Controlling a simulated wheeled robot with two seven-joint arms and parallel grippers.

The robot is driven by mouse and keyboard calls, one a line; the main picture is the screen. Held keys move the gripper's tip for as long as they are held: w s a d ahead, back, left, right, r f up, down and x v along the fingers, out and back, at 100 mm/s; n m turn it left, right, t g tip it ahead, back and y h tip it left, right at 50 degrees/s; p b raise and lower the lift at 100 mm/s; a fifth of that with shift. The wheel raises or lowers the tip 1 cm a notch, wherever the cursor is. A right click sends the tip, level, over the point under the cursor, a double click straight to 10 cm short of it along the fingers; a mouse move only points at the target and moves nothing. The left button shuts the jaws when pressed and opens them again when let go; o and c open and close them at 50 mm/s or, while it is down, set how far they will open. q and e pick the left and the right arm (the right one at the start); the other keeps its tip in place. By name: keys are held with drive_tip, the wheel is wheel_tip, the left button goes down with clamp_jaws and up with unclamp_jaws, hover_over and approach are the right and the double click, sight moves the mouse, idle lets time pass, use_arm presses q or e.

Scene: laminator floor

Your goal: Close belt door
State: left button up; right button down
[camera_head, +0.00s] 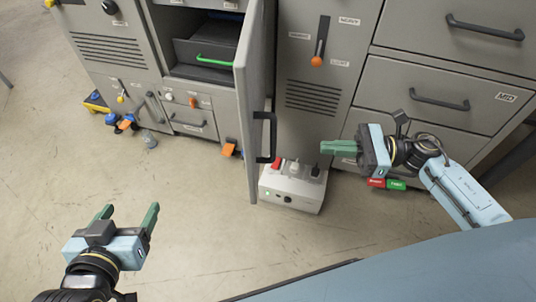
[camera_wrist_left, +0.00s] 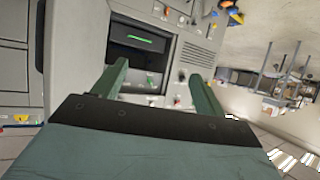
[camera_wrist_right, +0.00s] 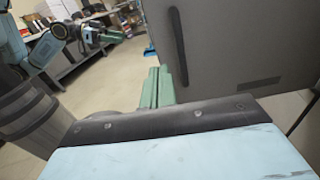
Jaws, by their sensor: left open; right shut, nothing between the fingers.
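The belt door (camera_head: 253,95) is a tall grey panel standing swung open, seen nearly edge-on in the head view, with a black handle (camera_head: 265,137) on its right face. Left of it, the open compartment (camera_head: 206,45) holds a dark drawer with a green handle (camera_head: 215,60). My right gripper (camera_head: 325,147) is shut and empty, to the right of the door handle and apart from it. In the right wrist view its fingers (camera_wrist_right: 157,88) are together beside a grey panel with a dark handle (camera_wrist_right: 178,47). My left gripper (camera_head: 128,213) is open and empty, low at the left over bare floor.
A white box (camera_head: 292,188) with a red switch sits on the floor just right of the door's lower edge. Grey drawers (camera_head: 432,90) stand behind my right arm. An orange-knobbed lever (camera_head: 317,60) is on the middle panel. The floor at left is mostly clear.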

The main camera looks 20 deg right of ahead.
sight(253, 145)
drive_tip(key=b+x, duration=0.1)
drive_tip(key=x, duration=1.1)
drive_tip(key=shift+a+b, duration=0.35)
drive_tip(key=shift+a, duration=0.05)
use_arm(q)
wheel_tip(253, 145, up, 8)
drive_tip(key=w+d+t+h, duration=0.2)
drive_tip(key=t, duration=0.3)
use_arm(e)
drive_tip(key=shift+w+a, duration=0.2)
drive_tip(key=shift+a, duration=0.45)
use_arm(q)
drive_tip(key=shift+d, duration=0.1)
use_arm(e)
drive_tip(key=shift+a, duration=0.1)
